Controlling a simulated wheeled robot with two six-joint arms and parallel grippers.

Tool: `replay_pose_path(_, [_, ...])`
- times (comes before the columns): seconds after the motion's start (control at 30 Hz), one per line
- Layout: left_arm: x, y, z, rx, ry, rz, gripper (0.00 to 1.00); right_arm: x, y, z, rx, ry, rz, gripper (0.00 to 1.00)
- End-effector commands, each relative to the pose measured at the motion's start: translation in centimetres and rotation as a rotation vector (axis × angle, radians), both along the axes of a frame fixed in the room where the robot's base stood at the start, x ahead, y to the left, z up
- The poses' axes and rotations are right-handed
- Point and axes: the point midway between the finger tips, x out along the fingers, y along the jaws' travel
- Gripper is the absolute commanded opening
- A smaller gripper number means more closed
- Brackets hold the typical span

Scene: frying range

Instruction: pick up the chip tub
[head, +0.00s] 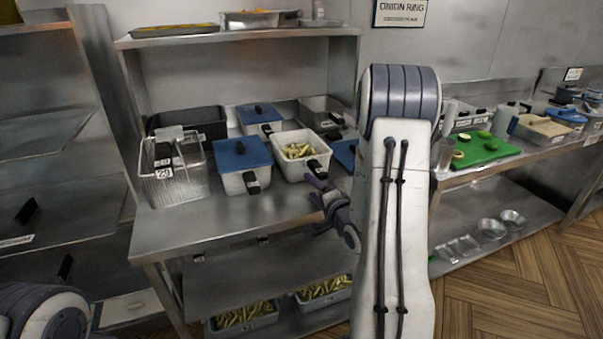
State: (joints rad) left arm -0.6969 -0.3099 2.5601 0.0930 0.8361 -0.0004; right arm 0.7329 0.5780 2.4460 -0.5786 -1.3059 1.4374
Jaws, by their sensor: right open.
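An open white tub of chips (280,170) with a dark front handle stands on the steel table, between a blue-lidded tub and my right arm. More chips show in two tubs on the lower shelf, a left one (243,317) and a right one (325,290). My right gripper (312,206) is open and empty. In the picture it is just below and right of the chip tub on the table, apart from its handle. My left gripper is out of view; only part of my left arm shows at the lower left.
Blue-lidded tubs (241,153) and (259,113) and a wire fry basket (175,177) stand left of the chip tub. A black bin (190,122) is behind. The table's front strip (200,222) is clear. A green board (485,150) lies on the right counter.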

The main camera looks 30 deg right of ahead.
Motion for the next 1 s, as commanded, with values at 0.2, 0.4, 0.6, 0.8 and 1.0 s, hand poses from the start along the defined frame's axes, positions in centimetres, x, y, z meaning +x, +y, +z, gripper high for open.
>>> replay_pose_path(0.2, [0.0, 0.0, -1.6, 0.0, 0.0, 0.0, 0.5, -2.7, -4.2, -0.7, 0.151, -0.183, -0.079, 0.65])
replay_pose_path(0.4, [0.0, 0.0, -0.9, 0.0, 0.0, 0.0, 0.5, -0.2, -5.0, -0.2, 0.163, -0.205, -0.078, 0.65])
replay_pose_path(0.6, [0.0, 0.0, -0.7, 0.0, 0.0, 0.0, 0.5, 1.9, -5.5, -0.3, 0.163, -0.203, -0.08, 0.65])
replay_pose_path(0.8, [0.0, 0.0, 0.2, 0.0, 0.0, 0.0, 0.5, 4.1, -5.7, 0.2, 0.161, -0.202, -0.079, 0.65])
replay_pose_path(1.0, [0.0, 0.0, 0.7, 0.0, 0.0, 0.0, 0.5, 6.7, -6.3, 0.2, 0.162, -0.202, -0.081, 0.65])
